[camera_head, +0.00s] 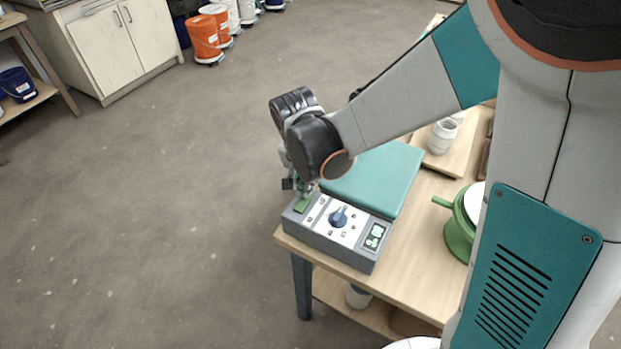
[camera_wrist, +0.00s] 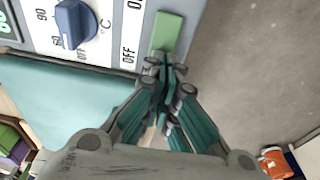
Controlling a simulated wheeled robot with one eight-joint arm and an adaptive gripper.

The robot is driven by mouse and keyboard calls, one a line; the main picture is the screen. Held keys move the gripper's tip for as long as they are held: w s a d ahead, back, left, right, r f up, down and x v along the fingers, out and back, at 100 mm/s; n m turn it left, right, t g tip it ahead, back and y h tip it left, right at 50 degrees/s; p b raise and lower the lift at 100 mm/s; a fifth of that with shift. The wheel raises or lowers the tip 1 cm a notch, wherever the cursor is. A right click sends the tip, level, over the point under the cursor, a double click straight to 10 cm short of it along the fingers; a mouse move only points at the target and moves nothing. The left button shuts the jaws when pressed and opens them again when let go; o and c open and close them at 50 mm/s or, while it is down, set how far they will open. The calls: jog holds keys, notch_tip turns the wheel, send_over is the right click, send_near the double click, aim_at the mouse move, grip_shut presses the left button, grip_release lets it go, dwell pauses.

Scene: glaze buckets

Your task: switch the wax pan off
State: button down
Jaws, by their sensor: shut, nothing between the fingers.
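The wax pan's grey control box (camera_head: 325,241) sits at the table's front left corner, with a teal slab (camera_head: 374,180) behind it. Its face has a blue dial (camera_head: 338,217), a lit green display (camera_head: 375,236) and a green rocker switch (camera_head: 301,205). The gripper (camera_head: 303,188) partly hides the switch in the head view.
A green pot (camera_head: 459,232) stands right of the box on the wooden table (camera_head: 413,240). A white jar (camera_head: 442,137) stands on a board behind the teal slab. Open floor lies left of the table; orange buckets (camera_head: 205,40) and a cabinet are far back.

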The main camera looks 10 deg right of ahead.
jog(key=shift+f, duration=0.15)
jog(key=shift+w+d+f+g+y+b, duration=0.2)
jog(key=shift+f+g+y+b, duration=0.1)
jog(key=shift+f+g+y, duration=0.1)
jog(key=shift+a, duration=0.1)
jog(key=shift+s+r, duration=0.1)
jog(key=shift+s+a+r+p, duration=0.35)
jog(key=shift+s+a, duration=0.1)
jog(key=shift+s, duration=0.05)
dwell(0.3)
